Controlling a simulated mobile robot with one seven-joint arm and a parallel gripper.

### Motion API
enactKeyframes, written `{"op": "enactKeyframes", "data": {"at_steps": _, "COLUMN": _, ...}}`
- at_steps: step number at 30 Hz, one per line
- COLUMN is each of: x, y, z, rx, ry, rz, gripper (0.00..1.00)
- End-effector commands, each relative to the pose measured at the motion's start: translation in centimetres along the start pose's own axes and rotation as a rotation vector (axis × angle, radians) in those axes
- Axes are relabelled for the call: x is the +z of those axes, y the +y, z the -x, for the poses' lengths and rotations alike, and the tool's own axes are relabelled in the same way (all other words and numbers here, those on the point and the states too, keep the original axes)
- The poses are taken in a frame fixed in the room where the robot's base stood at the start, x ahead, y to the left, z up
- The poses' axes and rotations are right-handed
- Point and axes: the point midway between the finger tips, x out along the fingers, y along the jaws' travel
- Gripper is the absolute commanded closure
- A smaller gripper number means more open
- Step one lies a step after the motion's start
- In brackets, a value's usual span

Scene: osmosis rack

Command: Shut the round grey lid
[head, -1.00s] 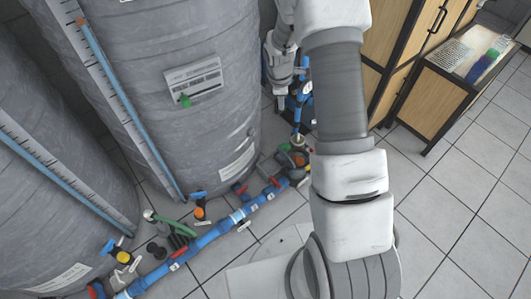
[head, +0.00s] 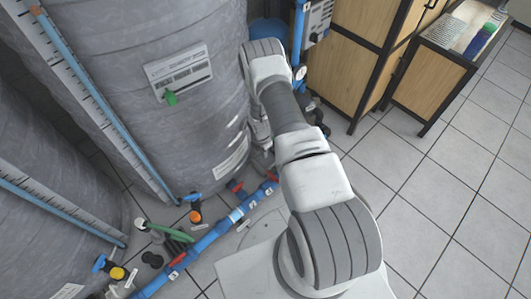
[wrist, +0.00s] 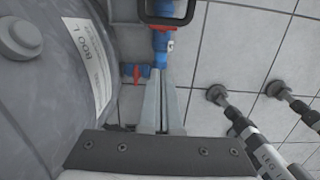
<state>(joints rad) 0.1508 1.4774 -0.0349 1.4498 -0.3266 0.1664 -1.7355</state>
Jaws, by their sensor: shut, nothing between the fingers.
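No round grey lid can be made out for certain in either view. The large grey tank (head: 190,110) stands left of my arm in the head view, and its top is out of the picture. In the wrist view the tank (wrist: 45,100) fills the left side, with a round grey knob (wrist: 20,38) and a white label (wrist: 88,50) on its wall. My gripper (wrist: 165,82) is shut and empty, pointing along the tank's side above blue piping. In the head view it is mostly hidden behind my arm, low beside the tank.
Blue pipes with red valves (head: 205,240) run along the floor in front of the tanks. A second grey tank (head: 50,190) stands at left. Wooden cabinets (head: 345,60) stand behind at right. The tiled floor (head: 440,200) at right is clear.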

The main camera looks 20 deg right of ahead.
Motion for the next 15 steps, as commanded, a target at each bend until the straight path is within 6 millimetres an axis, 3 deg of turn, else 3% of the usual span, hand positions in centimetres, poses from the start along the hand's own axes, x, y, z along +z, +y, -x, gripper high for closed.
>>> {"op": "enactKeyframes", "data": {"at_steps": 12, "x": -0.1, "y": -0.1, "z": -9.0, "rx": -0.001, "ry": 0.000, "rz": -0.003, "gripper": 1.00}}
{"op": "enactKeyframes", "data": {"at_steps": 13, "x": -0.1, "y": -0.1, "z": -9.5, "rx": -0.002, "ry": 0.000, "rz": -0.003, "gripper": 1.00}}
{"op": "enactKeyframes", "data": {"at_steps": 15, "x": 1.4, "y": 0.1, "z": -8.5, "rx": 0.002, "ry": -0.003, "rz": -0.007, "gripper": 1.00}}
